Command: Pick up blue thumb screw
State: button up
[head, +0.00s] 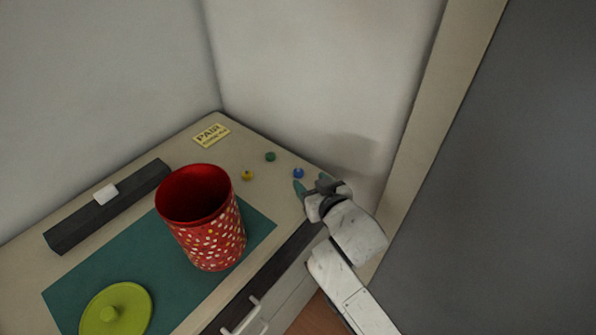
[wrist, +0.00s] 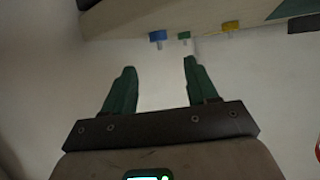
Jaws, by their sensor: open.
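The blue thumb screw (head: 298,173) stands on the right part of the tabletop in the head view, close to the right wall. In the wrist view, which looks upside down, the blue thumb screw (wrist: 157,36) shows beyond and between the fingertips. My gripper (head: 317,184) is beside it at the table's right end. In the wrist view my gripper (wrist: 158,70) has its two green fingers apart with nothing between them. The screw is not touched by the fingers in the wrist view.
A green screw (head: 270,156) and a yellow screw (head: 248,175) stand left of the blue one. A red dotted canister (head: 212,235) stands on the teal mat (head: 75,290), with a lime lid (head: 118,308) nearby. A yellow pad (head: 211,135) lies at the back. Walls close off the back and right.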

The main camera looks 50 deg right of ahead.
aim_at(299, 169)
jog(key=shift+p+x, duration=0.8)
jog(key=shift+x, duration=3.3)
grip_shut()
jog(key=shift+r, duration=0.1)
